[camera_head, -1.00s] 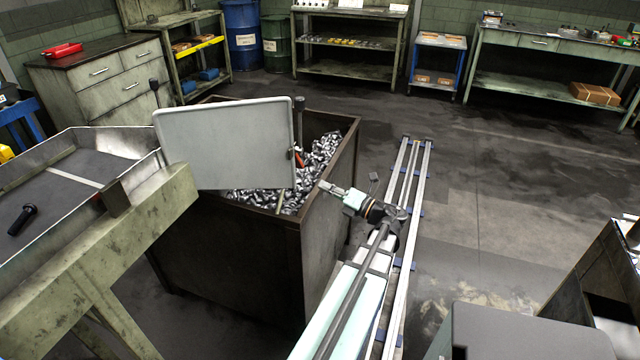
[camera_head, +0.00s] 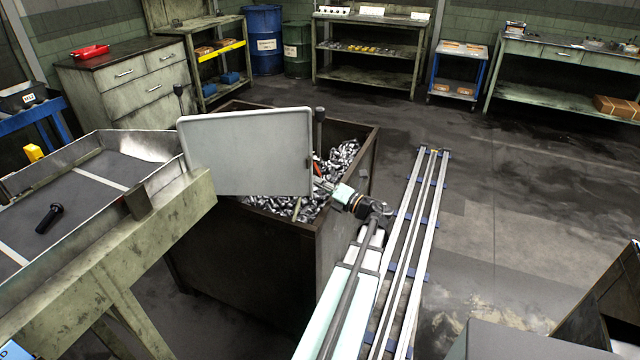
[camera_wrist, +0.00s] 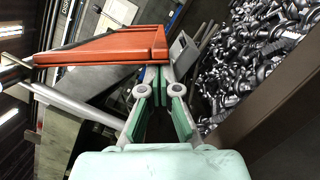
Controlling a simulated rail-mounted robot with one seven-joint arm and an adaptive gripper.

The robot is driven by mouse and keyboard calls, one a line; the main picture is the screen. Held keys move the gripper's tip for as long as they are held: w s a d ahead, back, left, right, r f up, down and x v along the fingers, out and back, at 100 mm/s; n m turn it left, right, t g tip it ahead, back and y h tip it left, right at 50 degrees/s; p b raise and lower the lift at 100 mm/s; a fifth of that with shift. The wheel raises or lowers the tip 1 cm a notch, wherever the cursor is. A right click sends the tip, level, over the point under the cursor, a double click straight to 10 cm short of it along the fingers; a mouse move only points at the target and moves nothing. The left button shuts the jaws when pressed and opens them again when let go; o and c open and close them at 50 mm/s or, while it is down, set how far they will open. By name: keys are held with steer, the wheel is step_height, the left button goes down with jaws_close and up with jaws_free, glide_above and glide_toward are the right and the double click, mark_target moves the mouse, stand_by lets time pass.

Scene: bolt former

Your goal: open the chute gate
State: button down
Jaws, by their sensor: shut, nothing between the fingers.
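The chute gate (camera_head: 245,150) is a light grey panel at the end of the chute (camera_head: 92,185). It stands upright between the chute and a bin of metal parts. A bit of orange-red shows just past its right edge in the head view. In the wrist view an orange-red bar (camera_wrist: 105,46), apparently that same part, lies across the fingertips. My gripper (camera_head: 322,184) is at the gate's right edge, over the bin. In the wrist view my gripper (camera_wrist: 160,78) is shut and empty, its tips close by the bar's right end. I cannot tell whether they touch.
The dark bin (camera_head: 270,250) full of metal parts (camera_head: 340,158) stands below the gate; its rim is near my arm. A black bolt (camera_head: 48,218) lies on the chute. A floor rail (camera_head: 415,240) runs right of the bin. Open floor lies further right.

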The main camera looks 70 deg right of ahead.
steer(key=shift+d+b, duration=0.2)
steer(key=shift+b, duration=0.15)
steer(key=d+r+n+t+y+b, duration=0.1)
steer(key=d+r+n+b, duration=0.5)
steer(key=b, duration=0.9)
steer(key=shift+s+d+r+n+t+y, duration=0.25)
steer(key=shift+n+y, duration=0.45)
steer(key=shift+n, duration=1.2)
steer(key=shift+r, duration=0.1)
steer(key=shift+s, duration=0.1)
